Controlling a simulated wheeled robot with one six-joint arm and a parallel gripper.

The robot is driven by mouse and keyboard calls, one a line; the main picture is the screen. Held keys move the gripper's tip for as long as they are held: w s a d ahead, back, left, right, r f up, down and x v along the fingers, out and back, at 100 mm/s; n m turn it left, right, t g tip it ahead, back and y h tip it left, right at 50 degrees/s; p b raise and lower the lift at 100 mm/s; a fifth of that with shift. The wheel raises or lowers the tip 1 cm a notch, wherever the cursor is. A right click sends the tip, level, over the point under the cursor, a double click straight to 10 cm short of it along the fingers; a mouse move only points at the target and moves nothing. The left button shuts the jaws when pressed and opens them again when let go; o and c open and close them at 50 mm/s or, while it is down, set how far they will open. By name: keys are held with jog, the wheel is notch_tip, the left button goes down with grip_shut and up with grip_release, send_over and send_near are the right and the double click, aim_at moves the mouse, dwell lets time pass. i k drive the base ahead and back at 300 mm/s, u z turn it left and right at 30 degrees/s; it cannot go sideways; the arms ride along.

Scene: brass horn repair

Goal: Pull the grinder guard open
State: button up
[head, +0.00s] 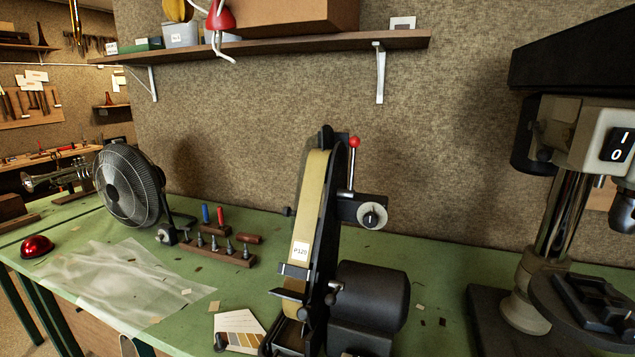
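A belt grinder (311,217) stands on the green bench in the middle of the head view. Its tall tan belt carries a label reading P120, and a black motor (372,296) sits at its lower right. A dark curved piece (343,165) runs along the back of the belt; I cannot tell for sure whether this is the guard or how far open it is. A red ball knob (355,142) tops a thin rod beside it. A round dial (371,216) is on a bracket at the right. My gripper is not in view.
A drill press (560,200) stands at the right. A fan (129,185), a wooden rack of small tools (228,255), a clear plastic sheet (120,285) and a red dome (37,246) are at the left. A shelf (290,46) hangs above. A sandpaper card (238,330) lies in front.

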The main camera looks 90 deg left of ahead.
aim_at(287, 212)
jog(key=z, duration=0.05)
jog(key=k, duration=1.35)
jog(key=u, duration=2.4)
jog(key=i, duration=0.5)
jog(key=z, duration=0.55)
jog(key=k, duration=0.3)
jog(key=u, duration=1.55)
jog(key=i, duration=1.15)
jog(key=z, duration=0.3)
